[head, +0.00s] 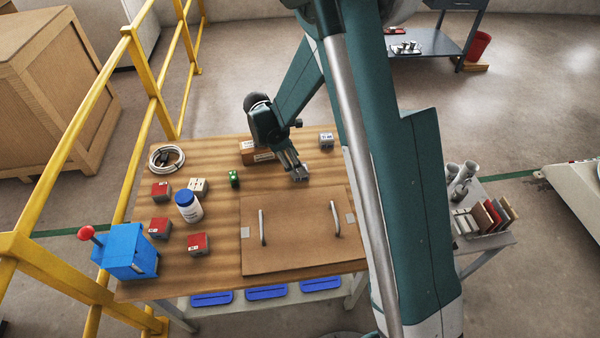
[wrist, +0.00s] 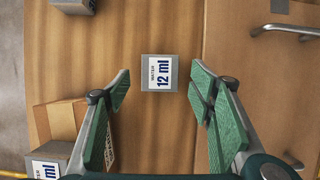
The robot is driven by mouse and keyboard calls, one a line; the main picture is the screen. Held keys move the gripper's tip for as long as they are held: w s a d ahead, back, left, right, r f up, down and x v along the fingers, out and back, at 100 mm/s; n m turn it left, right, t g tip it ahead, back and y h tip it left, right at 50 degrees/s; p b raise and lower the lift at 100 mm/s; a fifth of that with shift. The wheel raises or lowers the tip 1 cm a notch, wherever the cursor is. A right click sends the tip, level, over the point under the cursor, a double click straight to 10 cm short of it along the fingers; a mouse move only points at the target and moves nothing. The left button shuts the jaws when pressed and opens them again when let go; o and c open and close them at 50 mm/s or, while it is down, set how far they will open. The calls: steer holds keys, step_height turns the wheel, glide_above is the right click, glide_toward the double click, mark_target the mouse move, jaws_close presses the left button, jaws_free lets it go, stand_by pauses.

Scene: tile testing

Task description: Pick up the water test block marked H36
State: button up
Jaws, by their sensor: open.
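In the wrist view a grey block (wrist: 159,86) with a white label reading "WATER 12 ml" lies ahead of and between my open fingers, apart from both. A second grey block (wrist: 62,7) is cut off at the top left. A third grey block (wrist: 38,153) with a partly hidden label is at the bottom left. I cannot read H36 on any block. In the head view my gripper (head: 297,173) points down over the table, close to a grey block (head: 301,176). Another grey block (head: 326,139) stands further back right. My gripper (wrist: 160,100) is empty.
A cardboard box (wrist: 60,121) is left of my fingers. A brown board (head: 290,254) with two metal handles lies in front. Red blocks (head: 160,190), a white-labelled bottle (head: 190,210), a green object (head: 234,178) and a blue box with red knob (head: 125,250) are at left.

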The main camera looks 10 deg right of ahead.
steer(key=shift+b+x, duration=0.75)
steer(key=shift+x, duration=1.85)
steer(key=shift+a, duration=0.1)
steer(key=c, duration=1.2)
steer(key=shift+r+p, duration=1.1)
steer(key=shift+r, duration=3.9)
